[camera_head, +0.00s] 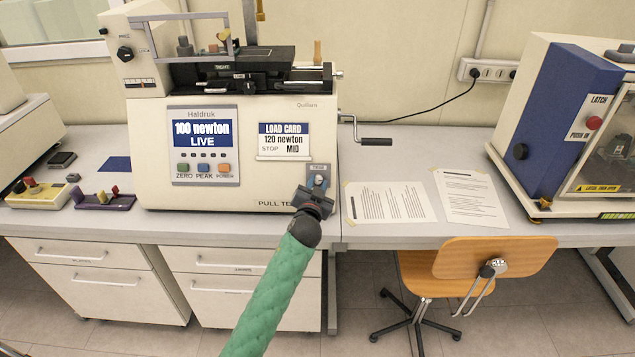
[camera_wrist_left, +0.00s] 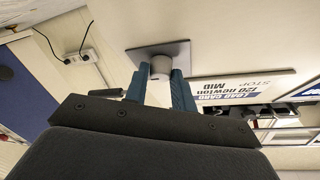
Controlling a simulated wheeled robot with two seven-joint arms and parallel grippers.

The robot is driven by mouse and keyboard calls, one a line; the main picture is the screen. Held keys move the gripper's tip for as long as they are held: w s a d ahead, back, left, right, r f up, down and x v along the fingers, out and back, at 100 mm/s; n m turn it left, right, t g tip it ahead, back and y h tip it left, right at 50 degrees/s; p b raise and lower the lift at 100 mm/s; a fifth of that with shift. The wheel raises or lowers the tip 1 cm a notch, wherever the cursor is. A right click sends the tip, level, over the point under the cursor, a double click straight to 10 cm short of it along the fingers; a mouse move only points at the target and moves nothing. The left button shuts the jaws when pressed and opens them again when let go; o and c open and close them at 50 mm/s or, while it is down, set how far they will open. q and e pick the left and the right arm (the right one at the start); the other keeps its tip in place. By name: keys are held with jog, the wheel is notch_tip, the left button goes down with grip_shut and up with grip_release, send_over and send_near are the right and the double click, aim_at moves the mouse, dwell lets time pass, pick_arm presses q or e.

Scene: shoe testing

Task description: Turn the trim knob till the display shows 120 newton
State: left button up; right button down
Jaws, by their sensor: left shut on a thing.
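The trim knob (camera_wrist_left: 160,68) is a small grey-white cylinder on a grey plate at the lower right front of the pull tester (camera_head: 240,190). My left gripper (camera_head: 317,186) is shut on the knob, its blue fingers on either side of it in the left wrist view (camera_wrist_left: 163,90). In the head view the gripper mostly hides the knob. The display (camera_head: 202,133) reads 100 newton, LIVE. The load card (camera_head: 284,140) reads 120 newton, STOP MID. My right gripper is not in view.
A crank handle (camera_head: 375,142) sticks out right of the tester. Printed sheets (camera_head: 390,203) lie on the bench beside it. Small tools (camera_head: 104,198) lie at the left. A blue-and-white machine (camera_head: 545,120) stands at the right, with an orange chair (camera_head: 490,262) in front.

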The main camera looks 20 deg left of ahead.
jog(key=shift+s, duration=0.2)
pick_arm(q)
jog(key=o, duration=1)
jog(key=shift+s, duration=0.1)
jog(key=shift+s+f, duration=0.15)
jog(key=shift+s, duration=0.1)
jog(key=s+b, duration=0.1)
jog(key=s, duration=0.1)
jog(key=s+b, duration=0.1)
jog(key=s, duration=0.1)
jog(key=s+d+b, duration=0.1)
jog(key=s, duration=0.2)
jog(key=shift+b, duration=0.3)
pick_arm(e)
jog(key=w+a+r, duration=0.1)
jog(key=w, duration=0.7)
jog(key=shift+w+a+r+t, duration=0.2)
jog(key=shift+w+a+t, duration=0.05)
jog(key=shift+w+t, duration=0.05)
